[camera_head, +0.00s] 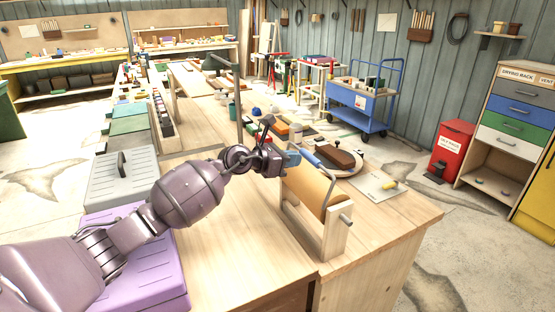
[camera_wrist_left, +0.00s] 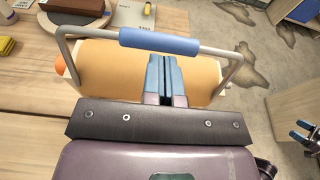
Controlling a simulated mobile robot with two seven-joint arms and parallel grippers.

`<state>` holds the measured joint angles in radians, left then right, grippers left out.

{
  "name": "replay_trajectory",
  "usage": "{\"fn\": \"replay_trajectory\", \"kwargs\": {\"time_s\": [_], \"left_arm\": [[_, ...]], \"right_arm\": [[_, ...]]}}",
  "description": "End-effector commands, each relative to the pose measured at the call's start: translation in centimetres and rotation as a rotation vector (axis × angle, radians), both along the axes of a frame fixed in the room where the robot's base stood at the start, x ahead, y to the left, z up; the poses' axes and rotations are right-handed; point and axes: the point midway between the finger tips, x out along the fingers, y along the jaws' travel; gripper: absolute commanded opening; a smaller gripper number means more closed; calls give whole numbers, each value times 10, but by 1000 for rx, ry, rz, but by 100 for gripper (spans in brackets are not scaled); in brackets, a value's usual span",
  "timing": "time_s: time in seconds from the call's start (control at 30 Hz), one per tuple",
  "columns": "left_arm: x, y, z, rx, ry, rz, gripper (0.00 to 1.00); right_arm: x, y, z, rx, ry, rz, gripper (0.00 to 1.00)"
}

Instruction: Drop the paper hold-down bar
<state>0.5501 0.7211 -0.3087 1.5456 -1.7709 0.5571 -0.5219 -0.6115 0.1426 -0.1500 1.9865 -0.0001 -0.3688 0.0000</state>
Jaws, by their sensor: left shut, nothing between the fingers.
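A tan paper roll (camera_head: 314,190) lies in a wooden stand (camera_head: 336,233) at the right end of the workbench. It also shows in the left wrist view (camera_wrist_left: 107,68). The hold-down bar is a grey metal frame with a blue grip (camera_wrist_left: 158,41), which crosses the picture beyond the roll's upper edge. How far the bar is tilted is hard to tell. My left gripper (camera_head: 292,158) is shut and empty over the roll. In the left wrist view its light-blue fingertips (camera_wrist_left: 165,62) end just short of the blue grip; contact is unclear.
Beyond the roll lie a brown block (camera_head: 336,157) and a pale sheet with a yellow-handled tool (camera_head: 389,186). A purple case (camera_head: 140,270) and a grey case (camera_head: 120,180) stand left of the bench. The bench's front middle (camera_head: 235,230) is clear.

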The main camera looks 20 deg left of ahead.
Motion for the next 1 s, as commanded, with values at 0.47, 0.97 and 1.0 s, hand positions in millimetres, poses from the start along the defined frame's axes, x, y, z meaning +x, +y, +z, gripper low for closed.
{"fn": "replay_trajectory", "kwargs": {"time_s": [0.47, 0.97, 1.0], "left_arm": [[18, -14, -5, 1, -1, 1, 0], [21, -10, -1, 32, 35, 1, 0], [22, -9, 0, 40, 46, 1, 0]], "right_arm": [[9, 2, 6, 1, -21, 5, 69], [10, 2, 18, 2, -26, 4, 69], [9, 2, 20, 1, -26, 3, 69]]}}
